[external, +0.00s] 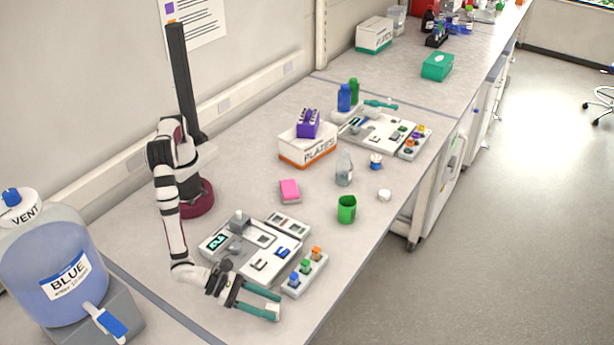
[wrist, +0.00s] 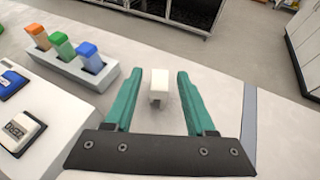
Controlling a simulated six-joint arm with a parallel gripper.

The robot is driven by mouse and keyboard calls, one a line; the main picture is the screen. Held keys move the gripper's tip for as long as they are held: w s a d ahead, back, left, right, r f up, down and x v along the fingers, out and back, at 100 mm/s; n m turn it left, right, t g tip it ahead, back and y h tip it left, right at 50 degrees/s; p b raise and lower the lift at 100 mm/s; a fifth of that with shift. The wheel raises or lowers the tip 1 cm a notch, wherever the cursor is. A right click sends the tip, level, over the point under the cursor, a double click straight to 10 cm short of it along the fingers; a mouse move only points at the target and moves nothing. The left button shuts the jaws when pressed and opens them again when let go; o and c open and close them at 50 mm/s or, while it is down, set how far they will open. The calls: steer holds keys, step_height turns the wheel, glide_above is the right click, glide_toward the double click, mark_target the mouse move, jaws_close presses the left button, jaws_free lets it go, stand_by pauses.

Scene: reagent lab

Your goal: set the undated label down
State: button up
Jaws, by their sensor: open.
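My gripper (external: 277,306) is low over the front edge of the bench, its two green fingers spread apart. In the wrist view, a small white block-like piece (wrist: 159,80) stands between the open fingers (wrist: 153,84), with a gap on both sides. It seems to be the undated label, but I can read no writing on it. In the external view it is a small pale patch by the fingertips, partly hidden. I cannot tell exactly how it meets the bench top.
The bench edge is close on the right. A green cup (external: 347,211) stands farther back.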

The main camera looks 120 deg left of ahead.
steer(key=shift+s+d+r, duration=0.15)
steer(key=shift+r, duration=0.1)
steer(key=v, duration=1.2)
steer(key=a+r+n+g+y, duration=0.3)
steer(key=a+r+n, duration=0.35)
steer(key=a, duration=0.45)
steer(key=s+a+r+n+g, duration=0.4)
steer(key=a+n, duration=0.1)
steer(key=a, duration=0.3)
steer(key=s+a+r+n+g, duration=0.3)
steer(key=s+a+n, duration=0.15)
steer(key=a, duration=0.35)
steer(key=s+a+n+g+h, duration=0.1)
steer(key=s+n+h, duration=0.5)
steer(key=s, duration=1.1)
steer(key=r+n+g, duration=0.1)
steer(key=n, duration=0.3)
steer(key=shift+a+g, duration=0.2)
steer(key=shift+g, duration=0.1)
